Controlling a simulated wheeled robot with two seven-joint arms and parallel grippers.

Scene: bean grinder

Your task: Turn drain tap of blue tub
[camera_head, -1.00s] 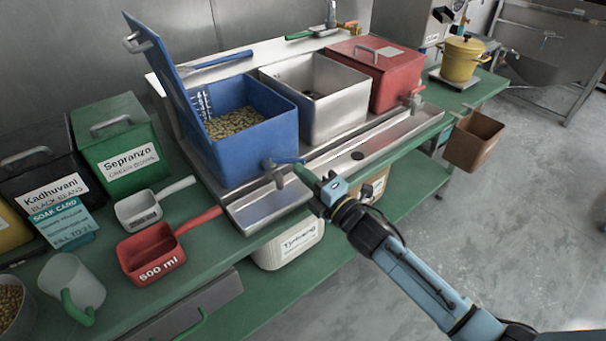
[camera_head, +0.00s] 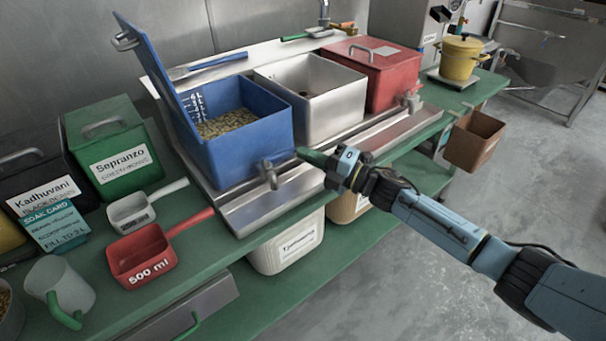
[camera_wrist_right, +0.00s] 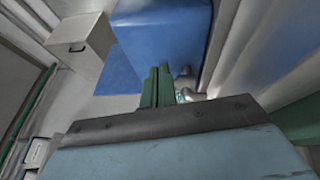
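The blue tub (camera_head: 240,150) stands on the bench with its lid raised and beans inside. Its drain tap (camera_head: 269,174) is a grey fitting low on the front wall, above the metal drip tray (camera_head: 285,195). The tub also shows in the right wrist view (camera_wrist_right: 165,35), with a grey tap part (camera_wrist_right: 186,72) beside the fingers. My right gripper (camera_head: 306,155) is just right of the tap, apart from its grey spout. In the wrist view its green fingers (camera_wrist_right: 156,86) are together, with nothing visible between them. The handle's exact angle is unclear. My left gripper is out of view.
A steel tub (camera_head: 315,95) and a red tub (camera_head: 385,75) stand to the right. A red scoop (camera_head: 150,255), a white scoop (camera_head: 132,210) and a clear jug (camera_head: 60,290) are on the green bench at left. Free space lies in front of the bench.

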